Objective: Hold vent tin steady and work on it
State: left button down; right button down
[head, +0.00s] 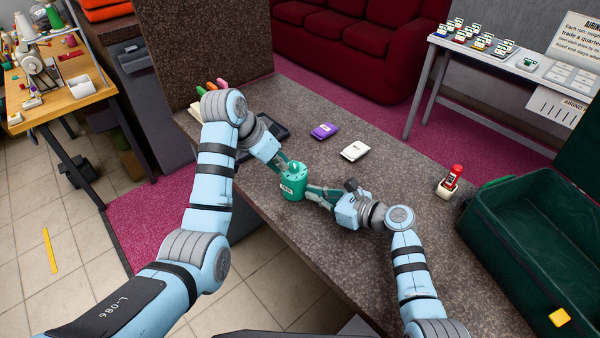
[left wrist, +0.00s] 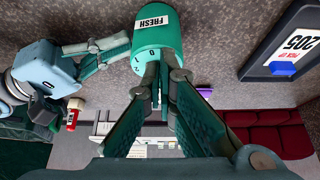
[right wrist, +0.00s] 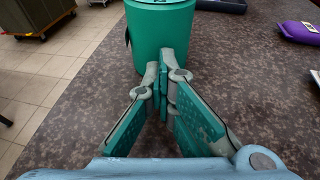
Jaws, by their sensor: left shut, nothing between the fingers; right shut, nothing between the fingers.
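The vent tin (head: 293,187) is a small green cylinder standing upright on the grey speckled counter. In the left wrist view the tin (left wrist: 160,32) shows a white FRESH label and the numbers 0, 1 and 2 near its top edge. My left gripper (head: 286,163) is shut and empty, its tips at the tin's top. My right gripper (head: 308,189) is shut and empty, its tips at the tin's right side. In the right wrist view the tin (right wrist: 160,35) is plain green, just beyond the shut tips. I cannot tell whether either gripper presses on it.
A purple packet (head: 325,131) and a white packet (head: 355,151) lie behind on the counter (head: 400,175). A red-topped stamp (head: 450,182) stands to the right, beside a dark green open bin (head: 487,218).

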pick_arm(q)
jog(key=shift+f, duration=0.5)
jog(key=shift+w+d, duration=0.3)
jog(key=shift+d, duration=0.15)
dwell(0.5)
jog(key=shift+s+d, duration=0.2)
jog(key=shift+s, duration=0.05)
dwell(0.7)
jog(key=shift+s+a, duration=0.2)
jog(key=shift+s, duration=0.05)
notch_tip(320, 180, up, 6)
dwell(0.4)
jog(key=shift+w+a+r, duration=0.1)
jog(key=shift+r, duration=0.05)
